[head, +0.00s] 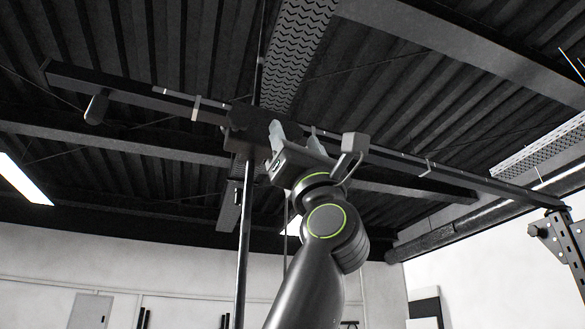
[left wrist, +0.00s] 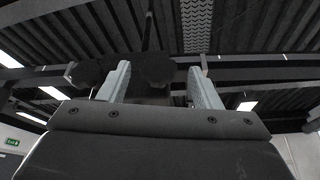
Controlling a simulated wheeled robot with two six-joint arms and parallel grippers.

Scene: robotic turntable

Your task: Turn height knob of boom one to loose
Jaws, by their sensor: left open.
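Boom one appears to be the long dark bar (head: 130,93) that runs across the head view from upper left to lower right. A dark clamp block (head: 243,128) joins it to an upright metal pole (head: 243,240). My left gripper (head: 296,127) is raised just right of this block, with its two pale fingers apart. In the left wrist view, a dark rounded knob-like part (left wrist: 156,70) shows between the open fingers (left wrist: 160,66). Whether the fingers touch it I cannot tell. The gripper and arm hide part of the boom in the head view. My right gripper is out of view.
A dark cylinder (head: 96,108) hangs under the boom's left end. A perforated upright stand (head: 572,255) is at the far right. Ceiling beams (head: 470,50) and a perforated tray (head: 300,40) lie above. Open air surrounds the arm below the boom.

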